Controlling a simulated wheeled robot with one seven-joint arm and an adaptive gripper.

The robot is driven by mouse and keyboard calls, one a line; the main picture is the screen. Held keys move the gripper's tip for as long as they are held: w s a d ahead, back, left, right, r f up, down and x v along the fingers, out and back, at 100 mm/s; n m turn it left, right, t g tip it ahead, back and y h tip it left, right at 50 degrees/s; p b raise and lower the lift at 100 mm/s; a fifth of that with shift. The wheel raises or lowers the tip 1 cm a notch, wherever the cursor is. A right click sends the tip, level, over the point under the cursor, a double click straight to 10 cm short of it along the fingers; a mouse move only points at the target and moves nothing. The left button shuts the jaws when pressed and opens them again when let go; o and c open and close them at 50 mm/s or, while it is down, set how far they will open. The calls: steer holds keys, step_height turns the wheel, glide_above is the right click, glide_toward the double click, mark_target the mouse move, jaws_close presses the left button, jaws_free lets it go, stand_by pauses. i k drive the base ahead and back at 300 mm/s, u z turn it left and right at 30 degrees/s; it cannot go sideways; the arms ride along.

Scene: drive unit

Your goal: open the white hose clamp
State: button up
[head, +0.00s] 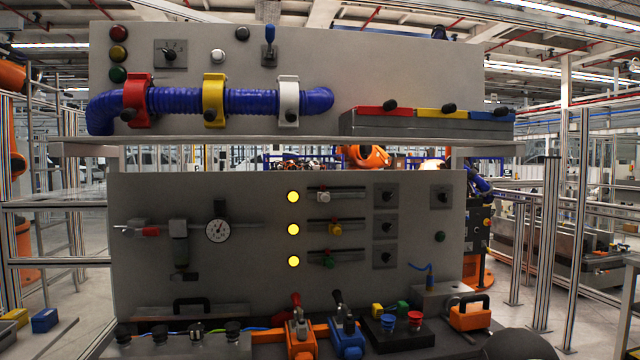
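The white hose clamp (288,101) sits around the blue corrugated hose (245,102) near its right end, on the upper panel in the head view. It looks closed around the hose, with a dark knob at its lower end. The yellow clamp (213,100) and the red clamp (138,101) sit around the same hose to its left. My gripper is not in view. A dark rounded shape at the bottom right may be part of my arm, but I cannot tell.
A shelf (300,139) runs below the hose. A grey box with red, yellow and blue lids (437,112) stands right of the white clamp. The lower panel (150,270) carries a gauge, sliders and knobs.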

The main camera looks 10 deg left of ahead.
mark_target(289, 87)
steer(key=u, duration=0.4)
steer(key=k, duration=1.05)
steer(key=z, duration=0.45)
steer(key=i, duration=1.6)
steer(key=u, duration=0.6)
